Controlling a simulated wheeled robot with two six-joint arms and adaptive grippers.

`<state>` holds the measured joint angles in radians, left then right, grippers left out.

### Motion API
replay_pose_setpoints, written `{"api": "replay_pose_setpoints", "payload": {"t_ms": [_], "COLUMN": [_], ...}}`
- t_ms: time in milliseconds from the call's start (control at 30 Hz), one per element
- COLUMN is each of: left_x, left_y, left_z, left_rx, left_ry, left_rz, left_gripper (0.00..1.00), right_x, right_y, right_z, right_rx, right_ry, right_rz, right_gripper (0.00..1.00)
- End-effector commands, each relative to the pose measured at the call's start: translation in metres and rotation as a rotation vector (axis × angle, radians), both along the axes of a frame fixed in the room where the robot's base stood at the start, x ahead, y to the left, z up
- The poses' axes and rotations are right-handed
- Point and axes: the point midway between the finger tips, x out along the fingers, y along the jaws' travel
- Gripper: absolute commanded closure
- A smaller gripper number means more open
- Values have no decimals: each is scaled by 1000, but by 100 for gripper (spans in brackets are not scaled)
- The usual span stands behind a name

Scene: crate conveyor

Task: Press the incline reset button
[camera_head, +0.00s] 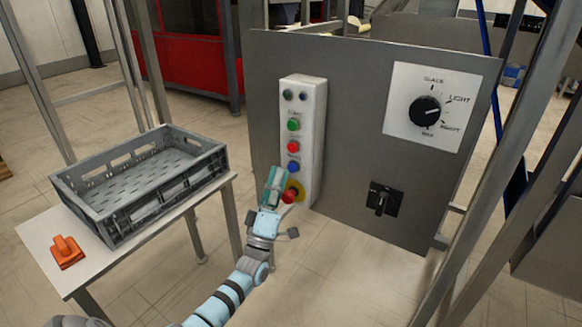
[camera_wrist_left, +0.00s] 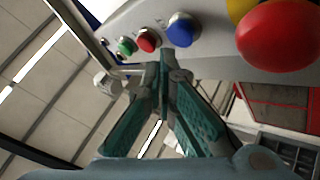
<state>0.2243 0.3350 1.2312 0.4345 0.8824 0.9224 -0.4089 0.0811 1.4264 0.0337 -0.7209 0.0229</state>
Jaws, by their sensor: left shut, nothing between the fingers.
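A white button box (camera_head: 312,130) stands upright on a grey panel. From top to bottom it has a green button (camera_head: 293,125), a red button (camera_head: 293,146), a blue button (camera_head: 293,166) and a red mushroom button on yellow (camera_head: 290,196). The labels are too small to read, so I cannot tell which is named incline reset. My left gripper (camera_head: 275,173) is shut and empty, its tips close by the blue button. In the left wrist view the fingertips (camera_wrist_left: 167,56) lie just below the blue button (camera_wrist_left: 182,30); I cannot tell whether they touch it. My right gripper is out of view.
A rotary dial (camera_head: 425,111) and a black switch (camera_head: 383,199) sit on the grey panel (camera_head: 350,90), right of the box. A grey crate (camera_head: 163,200) and an orange object (camera_head: 67,252) stand on a white table at left. The red mushroom button is close beside my gripper.

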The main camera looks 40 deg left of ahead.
Motion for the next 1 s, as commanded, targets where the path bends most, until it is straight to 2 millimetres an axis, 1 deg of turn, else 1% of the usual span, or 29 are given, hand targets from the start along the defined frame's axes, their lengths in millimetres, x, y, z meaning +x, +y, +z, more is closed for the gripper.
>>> {"api": "replay_pose_setpoints", "payload": {"t_ms": [133, 233, 467, 700, 1000], "left_x": [0, -4, -27, -47, -50], "left_y": [0, 0, -1, -1, -1], "left_z": [0, 0, 3, 1, -1], "left_rx": [0, 0, 0, 0, 0], "left_ry": [0, 1, 2, 1, 0], "left_rz": [0, 0, -1, 0, 0], "left_gripper": [100, 100, 100, 100, 100], "right_x": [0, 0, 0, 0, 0], "right_y": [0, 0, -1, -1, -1], "right_z": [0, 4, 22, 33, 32], "right_rx": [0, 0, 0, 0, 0], "right_ry": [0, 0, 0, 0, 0], "right_rz": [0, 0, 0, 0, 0], "right_gripper": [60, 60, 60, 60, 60]}}
